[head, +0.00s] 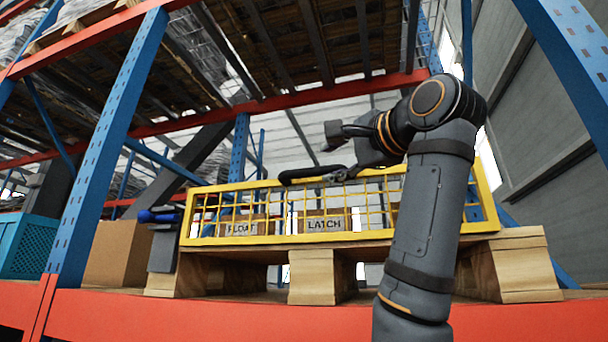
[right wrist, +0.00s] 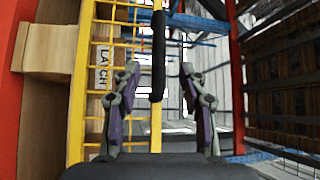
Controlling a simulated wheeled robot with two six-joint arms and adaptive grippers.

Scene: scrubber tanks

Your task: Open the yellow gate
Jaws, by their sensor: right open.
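The yellow gate (head: 300,238) is a barred mesh panel standing upright along the front of the wooden pallet, and it appears shut. A black bar handle (head: 311,173) runs along its top edge. In the right wrist view the gate (right wrist: 76,110) is on the left and the handle (right wrist: 158,60) lies in the middle. My right gripper (head: 338,176) is at the handle's right end. In the wrist view its open fingers (right wrist: 158,70) appear on either side of the handle's near end. I cannot tell whether they touch it. My left gripper is not in view.
Boxes labelled FLOAT (head: 243,228) and LATCH (head: 324,225) sit behind the mesh. A dark post with a blue top (head: 162,252) stands left of the gate. Beyond it are a cardboard box (head: 115,255) and a teal crate (head: 28,247). Blue rack uprights (head: 105,150) flank the bay.

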